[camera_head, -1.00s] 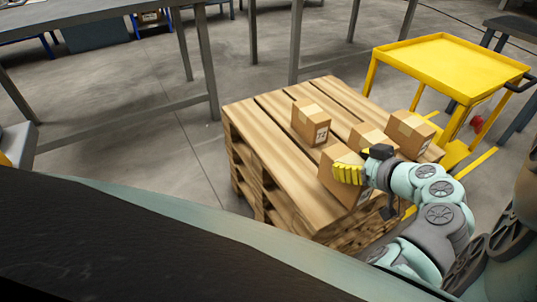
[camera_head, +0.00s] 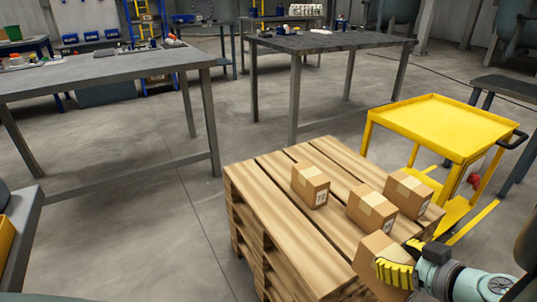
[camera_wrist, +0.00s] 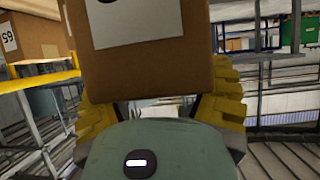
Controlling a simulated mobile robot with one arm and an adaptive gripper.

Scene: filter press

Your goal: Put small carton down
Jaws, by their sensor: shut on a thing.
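My gripper (camera_head: 398,268) has yellow ribbed fingers and is shut on a small brown carton (camera_head: 370,258) at the near right corner of the pallet. In the wrist view the held carton (camera_wrist: 160,72) fills the top middle between the yellow fingers, with a white label on its face. The fingers partly hide the carton in the head view. I cannot tell whether it touches the pallet (camera_head: 262,200). Three other cartons stand on the pallet: one near the middle (camera_head: 308,186), one to its right (camera_head: 366,212) and one at the right edge (camera_head: 405,198).
A yellow cart (camera_head: 445,125) stands just behind and right of the pallet. A grey table (camera_head: 110,78) is at the left and a dark-topped table (camera_head: 330,42) at the back. The pallet's left planks and the floor left of it are clear.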

